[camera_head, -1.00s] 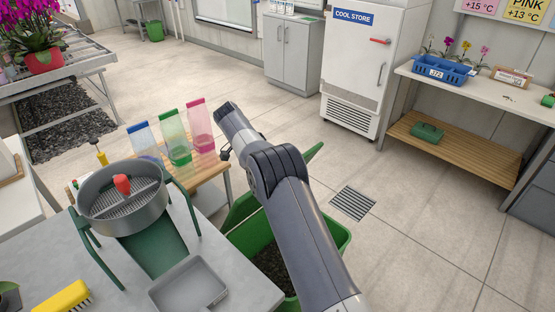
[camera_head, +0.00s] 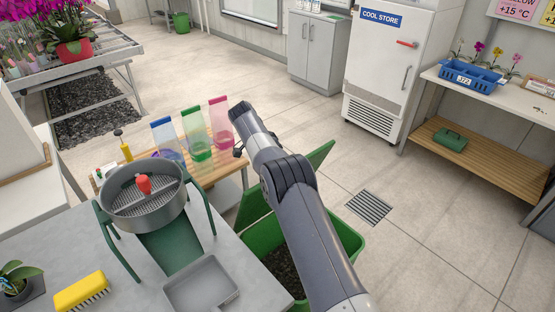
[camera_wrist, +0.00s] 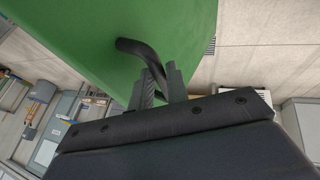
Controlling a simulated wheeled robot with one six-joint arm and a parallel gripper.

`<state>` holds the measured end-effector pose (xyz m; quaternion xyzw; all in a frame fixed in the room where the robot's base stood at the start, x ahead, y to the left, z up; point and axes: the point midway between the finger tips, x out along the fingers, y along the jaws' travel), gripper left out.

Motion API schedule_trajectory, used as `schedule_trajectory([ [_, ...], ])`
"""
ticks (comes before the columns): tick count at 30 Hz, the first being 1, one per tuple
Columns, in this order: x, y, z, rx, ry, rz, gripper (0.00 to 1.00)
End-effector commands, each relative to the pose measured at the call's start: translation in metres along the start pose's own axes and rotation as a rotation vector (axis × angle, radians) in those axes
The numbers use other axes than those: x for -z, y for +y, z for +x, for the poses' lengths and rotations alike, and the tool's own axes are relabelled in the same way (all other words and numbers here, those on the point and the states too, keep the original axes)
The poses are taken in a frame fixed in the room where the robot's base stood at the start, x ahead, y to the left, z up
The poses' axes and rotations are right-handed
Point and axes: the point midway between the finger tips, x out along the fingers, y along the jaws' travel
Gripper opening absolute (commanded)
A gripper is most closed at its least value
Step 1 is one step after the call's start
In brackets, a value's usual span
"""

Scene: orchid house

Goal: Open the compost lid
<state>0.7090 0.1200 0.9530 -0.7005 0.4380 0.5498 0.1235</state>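The green compost bin (camera_head: 352,238) stands on the floor beside the grey table, with dark compost (camera_head: 283,268) showing inside. Its green lid (camera_head: 319,160) is raised and tilted at the bin's far side, partly hidden behind my arm. In the wrist view, the lid (camera_wrist: 80,25) fills the upper left and carries a curved black handle (camera_wrist: 135,46). My gripper (camera_wrist: 160,80) has its two fingers close together around the handle's near end. In the head view my arm hides the fingers.
A sieve (camera_head: 145,205) on a green stand, a grey tray (camera_head: 202,287) and a yellow brush (camera_head: 81,291) are on the table. Floor right of the bin is clear around a drain grate (camera_head: 369,207).

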Motion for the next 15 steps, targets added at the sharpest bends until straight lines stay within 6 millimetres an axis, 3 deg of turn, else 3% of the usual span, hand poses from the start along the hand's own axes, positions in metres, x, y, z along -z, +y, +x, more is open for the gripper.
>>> schedule_trajectory([
  [1, -0.0053, -0.0015, 0.0077, -0.01, -0.005, -0.008, 0.18],
  [7, -0.0025, -0.0003, 0.0046, -0.008, -0.002, -0.003, 0.34],
  [15, -0.0008, 0.0003, 0.0015, -0.007, 0.0, 0.0, 0.34],
])
